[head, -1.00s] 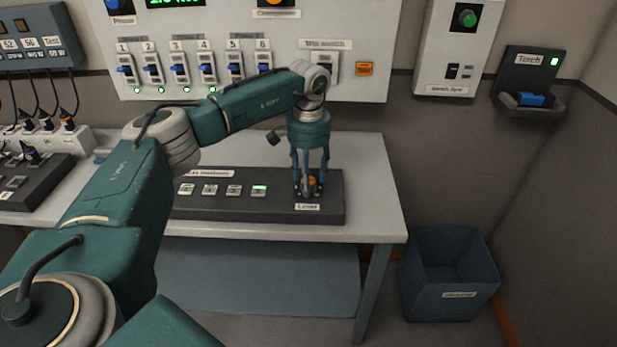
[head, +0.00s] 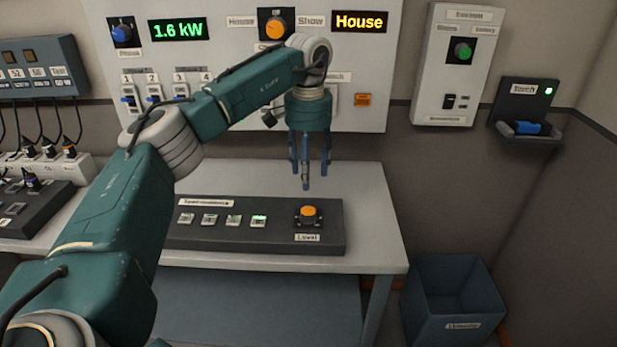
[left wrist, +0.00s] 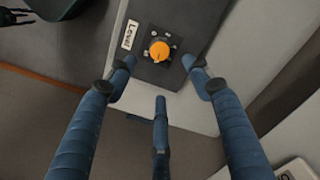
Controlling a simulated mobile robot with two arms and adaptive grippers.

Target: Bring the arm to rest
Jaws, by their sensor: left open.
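My left arm reaches in from the left in the head view. Its gripper (head: 308,180) points down, open and empty, above the back of the dark console (head: 270,237). The orange Level knob (head: 308,213) on the console lies below and in front of the fingertips, with clear space between them. In the left wrist view the three blue fingers (left wrist: 158,85) are spread, and the orange knob (left wrist: 160,50) shows beyond them, apart from them. My right gripper is not in view.
The console stands on a grey table (head: 372,215). Behind is a wall panel (head: 385,50) with switches, a green 1.6 kW readout and a lit House sign. A bin (head: 455,300) stands on the floor at right. A torch holder (head: 525,115) and a small box (head: 455,60) hang on the wall.

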